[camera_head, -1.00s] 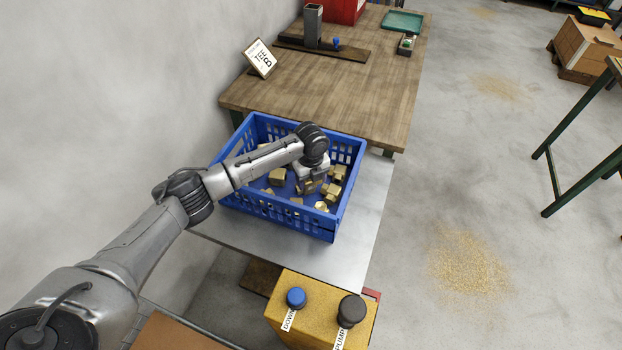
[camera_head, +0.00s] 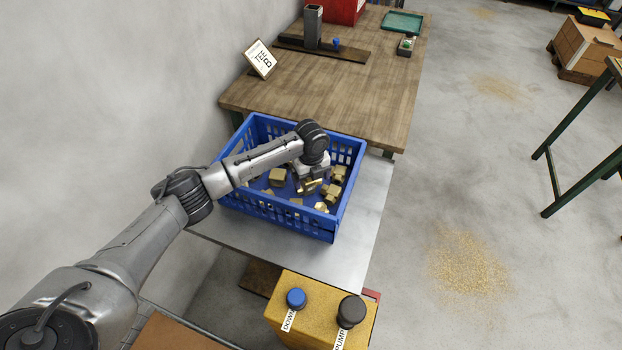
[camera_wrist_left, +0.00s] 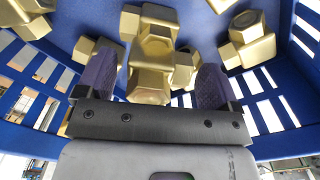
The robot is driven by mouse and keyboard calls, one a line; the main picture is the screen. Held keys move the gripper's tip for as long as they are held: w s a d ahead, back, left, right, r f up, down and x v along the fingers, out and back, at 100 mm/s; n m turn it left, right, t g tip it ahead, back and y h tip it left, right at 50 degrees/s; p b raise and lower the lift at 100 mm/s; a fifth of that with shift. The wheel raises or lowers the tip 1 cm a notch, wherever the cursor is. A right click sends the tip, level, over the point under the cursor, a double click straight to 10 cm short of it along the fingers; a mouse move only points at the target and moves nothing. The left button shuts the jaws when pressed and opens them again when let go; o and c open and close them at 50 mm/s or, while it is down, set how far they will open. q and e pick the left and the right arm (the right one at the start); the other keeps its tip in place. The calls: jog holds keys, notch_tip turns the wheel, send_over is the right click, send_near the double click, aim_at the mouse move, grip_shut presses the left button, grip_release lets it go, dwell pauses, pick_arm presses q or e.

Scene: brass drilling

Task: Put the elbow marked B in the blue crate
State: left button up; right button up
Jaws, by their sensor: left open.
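The blue crate (camera_head: 285,222) stands on a metal table and holds several brass fittings. In the head view my left gripper (camera_head: 308,188) is down inside the crate, among the fittings. The left wrist view shows its two fingers (camera_wrist_left: 155,85) spread apart. A brass fitting (camera_wrist_left: 155,45) lies beyond and between the fingers, with other fittings (camera_wrist_left: 248,40) to the sides. No letter B can be read on any fitting, so I cannot tell which is the elbow marked B. My right gripper is not in view.
A wooden bench (camera_head: 350,90) stands behind the crate, with a card (camera_head: 260,59) leaning at its left and a green tray (camera_head: 402,21) at the back. A yellow control box (camera_head: 320,310) with two knobs stands in front. Bare metal table (camera_head: 368,200) shows right of the crate.

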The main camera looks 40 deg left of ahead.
pick_arm(q)
notch_tip(320, 180, up, 11)
jog(key=shift+f+p, duration=0.2)
jog(key=shift+p, duration=0.55)
jog(key=shift+r, duration=0.3)
